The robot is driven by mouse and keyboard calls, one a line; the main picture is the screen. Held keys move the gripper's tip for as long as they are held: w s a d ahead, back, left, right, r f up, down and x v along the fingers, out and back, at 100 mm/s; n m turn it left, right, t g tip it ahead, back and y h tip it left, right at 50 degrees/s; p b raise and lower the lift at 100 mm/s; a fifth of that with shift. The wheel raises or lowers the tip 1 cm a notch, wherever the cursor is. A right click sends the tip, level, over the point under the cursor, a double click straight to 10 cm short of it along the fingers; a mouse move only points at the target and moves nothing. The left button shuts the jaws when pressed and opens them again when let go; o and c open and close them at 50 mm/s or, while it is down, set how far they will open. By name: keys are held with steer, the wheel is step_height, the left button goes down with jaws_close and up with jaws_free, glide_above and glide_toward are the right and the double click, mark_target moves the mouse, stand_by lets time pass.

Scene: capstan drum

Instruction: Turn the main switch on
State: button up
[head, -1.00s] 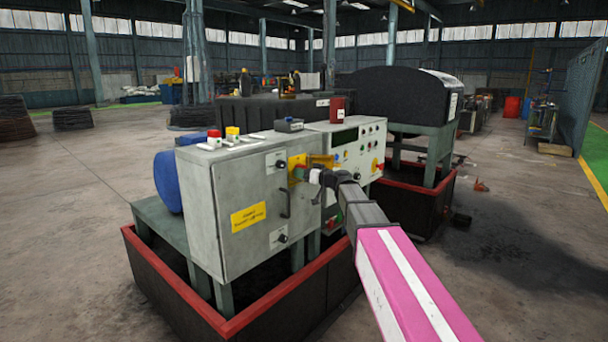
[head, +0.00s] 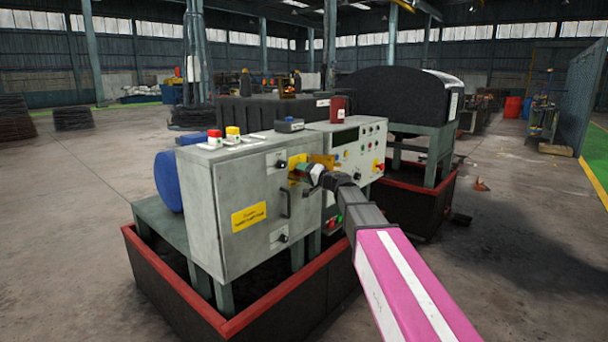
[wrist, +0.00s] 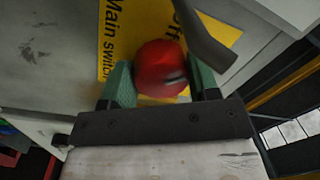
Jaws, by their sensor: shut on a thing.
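The main switch has a red knob (wrist: 161,69) on a yellow plate (wrist: 113,40) lettered "Main switch" in the wrist view. The plate (head: 296,162) also shows in the head view, on the front of the grey cabinet (head: 205,215). My gripper (wrist: 162,90) has its green fingers on either side of the red knob and is shut on it. In the head view my gripper (head: 305,170) hides the knob. The knob's exact turn position cannot be told.
A control panel (head: 350,150) stands to the right. A red-rimmed tray (head: 175,287) surrounds the base.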

steer(key=shift+r+m, duration=0.15)
steer(key=shift+m, duration=4.25)
steer(key=shift+t, duration=0.3)
steer(key=o, duration=0.9)
steer(key=v, duration=1.1)
steer(key=shift+a+r, duration=0.1)
